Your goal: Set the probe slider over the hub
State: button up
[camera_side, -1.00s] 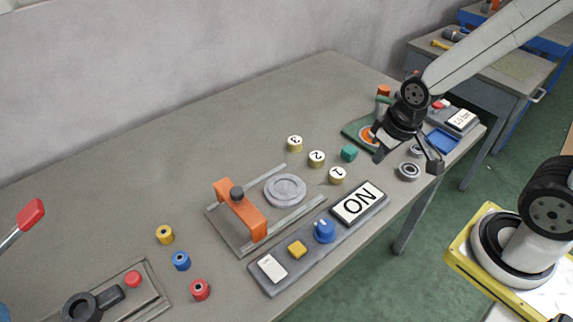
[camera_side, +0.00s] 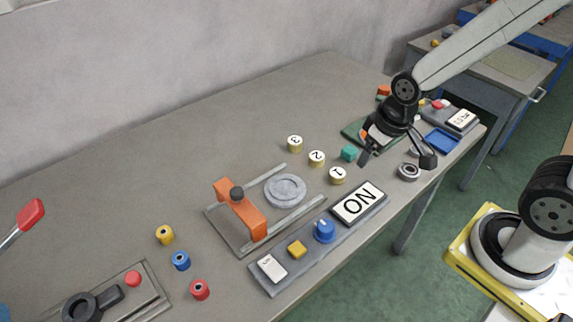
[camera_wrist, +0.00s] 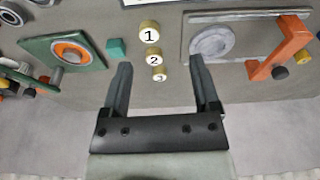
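The probe slider is an orange bridge (camera_side: 240,207) with a dark knob (camera_side: 237,193) on top, standing across two rails at the left part of a grey base plate (camera_side: 226,235). The hub is a round grey disc (camera_side: 285,190) between the rails, to the right of the bridge and apart from it. In the wrist view the disc (camera_wrist: 211,42) is at upper right and the orange bridge (camera_wrist: 281,50) lies beyond it. My gripper (camera_side: 397,160) is open and empty, above the bench to the right of the base plate. Its fingers (camera_wrist: 159,65) show wide apart.
Several numbered brass cylinders (camera_side: 316,158) and a teal cube (camera_side: 349,153) lie between my gripper and the base plate. A control panel (camera_side: 283,281) with an ON sign (camera_side: 358,204) runs along the front. A green fixture (camera_side: 355,131) and bearing rings (camera_side: 409,171) are near my gripper.

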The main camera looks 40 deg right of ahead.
jog(key=w+a+r+n+g, duration=0.15)
jog(key=w+a+n, duration=0.35)
jog(key=w+a, duration=0.65)
jog(key=n+g, duration=0.1)
jog(key=n, duration=0.2)
send_over(236, 191)
jog(key=d, duration=0.1)
jog(key=shift+w+a+n, duration=0.1)
jog(key=shift+a+n, duration=0.2)
jog(key=shift+a, duration=0.25)
jog(key=shift+f, duration=0.1)
jog(key=shift+f, duration=3.8)
grip_shut()
